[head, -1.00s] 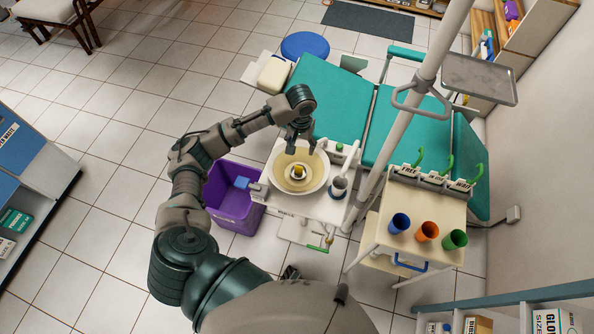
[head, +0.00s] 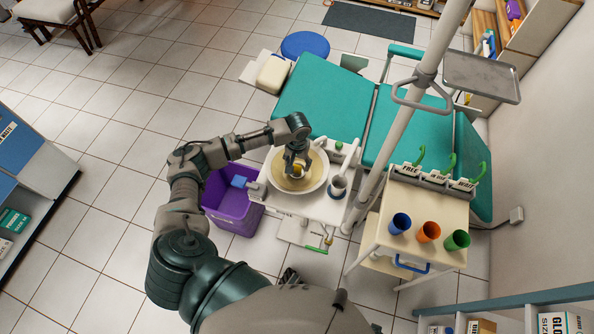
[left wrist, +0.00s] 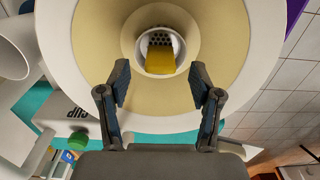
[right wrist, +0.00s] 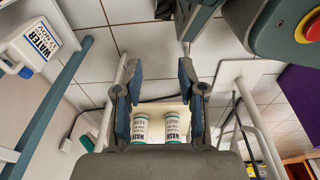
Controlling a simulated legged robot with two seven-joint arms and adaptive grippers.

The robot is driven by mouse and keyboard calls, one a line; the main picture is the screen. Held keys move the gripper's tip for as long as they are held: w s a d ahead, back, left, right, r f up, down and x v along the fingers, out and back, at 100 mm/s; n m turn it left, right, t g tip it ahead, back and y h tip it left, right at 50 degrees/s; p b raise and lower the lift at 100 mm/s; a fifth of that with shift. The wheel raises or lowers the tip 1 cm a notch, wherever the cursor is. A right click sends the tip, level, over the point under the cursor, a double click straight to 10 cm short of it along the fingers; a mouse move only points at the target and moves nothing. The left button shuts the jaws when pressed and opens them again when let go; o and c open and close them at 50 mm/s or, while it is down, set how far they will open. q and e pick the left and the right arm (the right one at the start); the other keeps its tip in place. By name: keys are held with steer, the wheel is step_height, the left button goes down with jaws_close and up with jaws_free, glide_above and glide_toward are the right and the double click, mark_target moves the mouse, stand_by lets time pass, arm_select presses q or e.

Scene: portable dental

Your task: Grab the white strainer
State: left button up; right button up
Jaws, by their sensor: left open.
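The white strainer (left wrist: 147,67) sits at the bottom of the cream-coloured basin with a white rim (left wrist: 265,60). A yellow block (left wrist: 160,60) rests in it and hides part of its holed bottom. In the head view the basin (head: 323,180) is on the white stand, and my gripper covers much of the strainer. My left gripper (head: 297,168) is over the basin, pointing down. In the left wrist view its fingers (left wrist: 160,83) are spread and empty, with the strainer beyond the tips. My right gripper (right wrist: 160,72) is open and empty, away from the basin.
A purple bin (head: 233,210) stands left of the basin, and a grey cup (head: 338,187) right of it. A white pole (head: 386,155) rises nearby. A cart (head: 420,262) carries blue, orange and green cups. A teal chair (head: 320,98) lies behind.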

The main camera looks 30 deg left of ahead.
mark_target(297, 169)
arm_select(q)
step_height(297, 169, down, 3)
steer(key=shift+d+r, duration=0.15)
steer(key=shift+r, duration=0.05)
steer(key=shift+a, duration=0.4)
steer(key=c, duration=0.7)
steer(key=shift+c, duration=1.4)
steer(key=shift+d, duration=0.15)
steer(key=shift+d, duration=0.1)
